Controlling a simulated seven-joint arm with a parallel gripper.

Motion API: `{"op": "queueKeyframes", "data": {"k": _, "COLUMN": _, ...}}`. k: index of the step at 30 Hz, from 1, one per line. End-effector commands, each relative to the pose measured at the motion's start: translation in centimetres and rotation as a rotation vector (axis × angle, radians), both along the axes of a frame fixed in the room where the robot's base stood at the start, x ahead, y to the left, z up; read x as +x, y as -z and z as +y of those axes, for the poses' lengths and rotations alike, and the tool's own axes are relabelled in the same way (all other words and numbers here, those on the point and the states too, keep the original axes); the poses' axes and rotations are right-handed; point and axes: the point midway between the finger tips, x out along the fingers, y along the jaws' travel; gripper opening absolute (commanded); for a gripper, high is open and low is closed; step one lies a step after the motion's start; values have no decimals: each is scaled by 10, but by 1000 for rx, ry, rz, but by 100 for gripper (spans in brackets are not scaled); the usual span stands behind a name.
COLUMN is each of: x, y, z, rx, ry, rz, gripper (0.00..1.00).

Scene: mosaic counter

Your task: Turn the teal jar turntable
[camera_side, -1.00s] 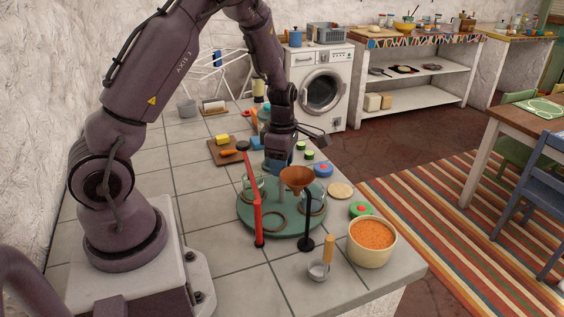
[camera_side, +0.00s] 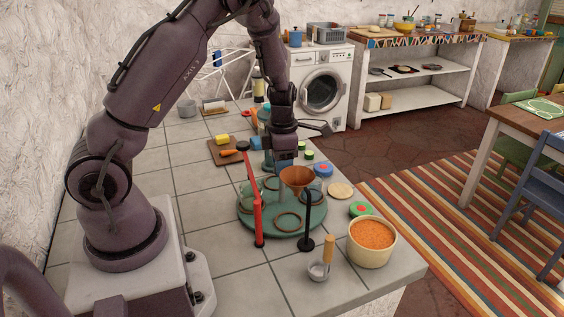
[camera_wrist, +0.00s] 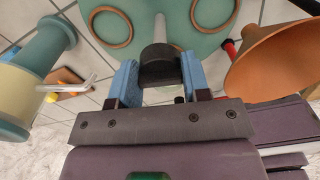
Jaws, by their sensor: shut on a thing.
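The teal turntable (camera_side: 266,228) lies on the tiled counter, with ring-shaped seats and clear glass jars on it. It also fills the top of the wrist view (camera_wrist: 185,18). My gripper (camera_side: 284,163) is over the far side of the turntable in the side view. In the wrist view its blue fingers (camera_wrist: 158,80) are shut on a dark round knob (camera_wrist: 160,62) on top of a pale post. The knob is hidden in the side view. A copper funnel (camera_side: 297,178) stands over the turntable on a black stand (camera_side: 306,226).
A red post (camera_side: 259,214) stands at the turntable's near left edge. A bowl of orange grains (camera_side: 372,242) and a scoop (camera_side: 322,265) are at the near right. Coloured lids (camera_side: 360,209) lie along the right edge. A wooden board (camera_side: 224,152) is behind. The left counter is mostly clear.

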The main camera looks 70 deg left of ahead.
Motion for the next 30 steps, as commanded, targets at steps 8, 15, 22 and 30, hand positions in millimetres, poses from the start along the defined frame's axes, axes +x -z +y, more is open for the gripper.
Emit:
{"op": "queueKeyframes", "data": {"k": 8, "x": 0, "y": -1, "z": 0, "rx": -1, "ry": -107, "rz": -1, "gripper": 1}}
{"op": "queueKeyframes", "data": {"k": 15, "x": 0, "y": -1, "z": 0, "rx": -1, "ry": -161, "rz": 0, "gripper": 1}}
{"op": "queueKeyframes", "data": {"k": 22, "x": 0, "y": -1, "z": 0, "rx": -1, "ry": -183, "rz": -1, "gripper": 1}}
{"op": "queueKeyframes", "data": {"k": 30, "x": 0, "y": -1, "z": 0, "rx": -1, "ry": -186, "rz": -1, "gripper": 1}}
